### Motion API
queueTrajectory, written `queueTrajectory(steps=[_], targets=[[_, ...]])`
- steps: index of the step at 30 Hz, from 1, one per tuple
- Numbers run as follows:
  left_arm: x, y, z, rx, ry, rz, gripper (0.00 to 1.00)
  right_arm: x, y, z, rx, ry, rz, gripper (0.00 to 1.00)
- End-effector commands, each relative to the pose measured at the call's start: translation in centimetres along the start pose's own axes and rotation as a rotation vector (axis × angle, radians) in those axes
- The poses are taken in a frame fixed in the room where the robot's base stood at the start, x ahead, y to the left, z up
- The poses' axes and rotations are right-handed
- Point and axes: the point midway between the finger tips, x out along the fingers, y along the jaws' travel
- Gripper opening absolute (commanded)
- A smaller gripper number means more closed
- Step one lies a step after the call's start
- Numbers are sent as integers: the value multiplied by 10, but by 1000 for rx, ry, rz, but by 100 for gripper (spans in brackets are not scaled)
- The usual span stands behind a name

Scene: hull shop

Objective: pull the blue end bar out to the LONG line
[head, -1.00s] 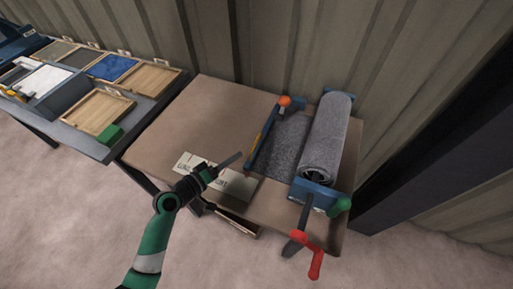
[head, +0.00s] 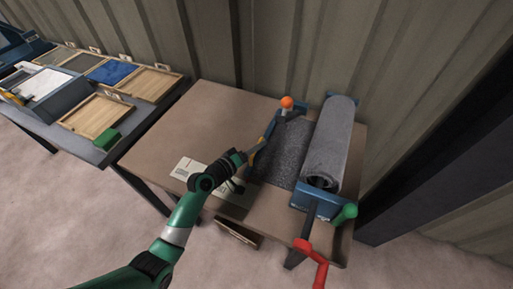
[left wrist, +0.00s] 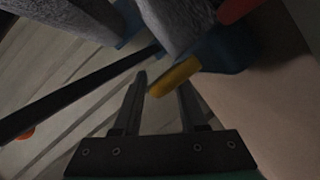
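The blue end bar (head: 275,121) lies along the left edge of the grey fabric sheet (head: 286,150), with an orange knob (head: 287,102) at its far end and a yellow grip near its middle. My left gripper (head: 257,150) is at the near part of the bar, hiding some of it. In the left wrist view its two fingers (left wrist: 161,82) are apart, with the yellow grip (left wrist: 174,76) at their tips; contact cannot be told. The pale marking card (head: 187,168) lies left of the bar, partly covered by my left arm. My right gripper is not in view.
A thick grey roll (head: 331,140) sits in a blue holder (head: 317,201) at the right, with a red crank (head: 314,257) and green knob (head: 346,213). A side bench (head: 147,119) with framed swatches stands left. The brown tabletop (head: 220,115) is clear behind the card.

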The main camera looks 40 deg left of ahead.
Motion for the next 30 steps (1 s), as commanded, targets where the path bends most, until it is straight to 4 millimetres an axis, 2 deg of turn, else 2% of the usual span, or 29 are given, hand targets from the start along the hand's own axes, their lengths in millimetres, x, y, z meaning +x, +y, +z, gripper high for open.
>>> queueTrajectory(steps=[1, 6, 30], targets=[[0, 0, 0, 0, 0, 0, 30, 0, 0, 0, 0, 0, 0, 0], [0, 0, 0, 0, 0, 0, 0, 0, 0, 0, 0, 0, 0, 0], [0, 0, 0, 0, 0, 0, 0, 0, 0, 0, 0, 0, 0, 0]])
